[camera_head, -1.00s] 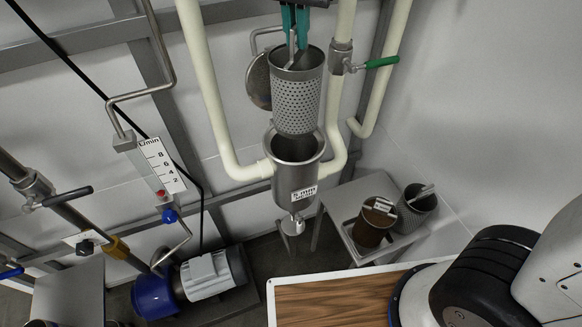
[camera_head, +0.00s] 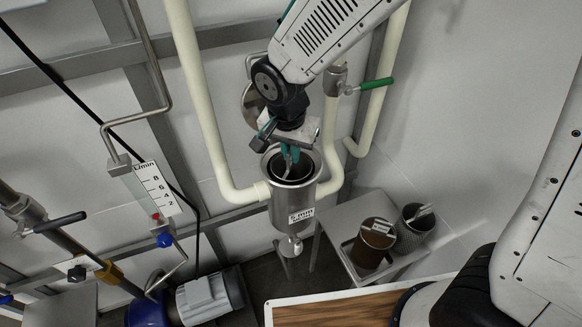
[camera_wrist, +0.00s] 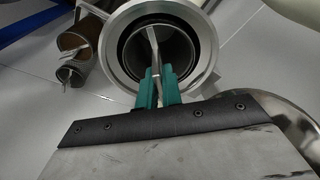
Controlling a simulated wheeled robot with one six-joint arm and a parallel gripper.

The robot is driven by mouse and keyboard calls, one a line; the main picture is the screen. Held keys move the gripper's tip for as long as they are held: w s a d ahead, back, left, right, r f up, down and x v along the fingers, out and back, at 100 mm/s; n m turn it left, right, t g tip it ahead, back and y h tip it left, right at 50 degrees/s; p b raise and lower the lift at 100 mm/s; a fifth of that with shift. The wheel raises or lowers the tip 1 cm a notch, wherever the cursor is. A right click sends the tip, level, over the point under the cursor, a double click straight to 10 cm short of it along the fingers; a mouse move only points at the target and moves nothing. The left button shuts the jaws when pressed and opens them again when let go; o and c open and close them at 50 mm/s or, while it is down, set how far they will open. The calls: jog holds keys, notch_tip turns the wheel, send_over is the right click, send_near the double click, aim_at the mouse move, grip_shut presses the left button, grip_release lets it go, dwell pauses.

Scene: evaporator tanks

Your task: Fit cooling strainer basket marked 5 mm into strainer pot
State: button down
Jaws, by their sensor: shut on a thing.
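The strainer pot (camera_head: 292,212) is a steel cylinder with a label reading 5 mm, joined to cream pipes on both sides. The strainer basket (camera_head: 286,170) is down inside the pot, with only its dark upper part showing in the mouth. My gripper (camera_head: 290,152) is over the pot mouth, its teal fingers shut on the basket's handle. In the wrist view the gripper (camera_wrist: 157,80) grips the handle bar (camera_wrist: 153,48) across the basket (camera_wrist: 172,45), which sits within the pot's rim (camera_wrist: 205,82). The basket's depth and seating are hidden.
A brown basket (camera_head: 372,246) and a grey basket (camera_head: 412,228) stand on a side table (camera_head: 342,215) at right. A round lid (camera_head: 252,105) hangs open behind the pot. A green-handled valve (camera_head: 376,84) and cream pipes flank the pot. A pump (camera_head: 205,296) is at lower left.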

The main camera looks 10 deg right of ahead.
aim_at(291, 166)
jog(key=shift+f, duration=2.9)
jog(key=c, duration=1.6)
grip_release()
jog(key=shift+o, duration=0.2)
jog(key=r, duration=0.4)
jog(key=s+r, duration=0.1)
jog(key=r, duration=0.3)
jog(key=a+r, duration=0.1)
jog(key=r, duration=0.3)
jog(key=shift+s, duration=0.3)
jog(key=s+d+r+n, duration=0.3)
jog(key=s+d+r, duration=0.2)
jog(key=s+d, duration=0.4)
jog(key=s+d+r+n, duration=0.2)
jog(key=s+d+r, duration=0.3)
jog(key=s+d, duration=0.4)
jog(key=d, duration=0.3)
jog(key=shift+d+r+n+y, duration=0.15)
jog(key=shift+d+n+y, duration=0.25)
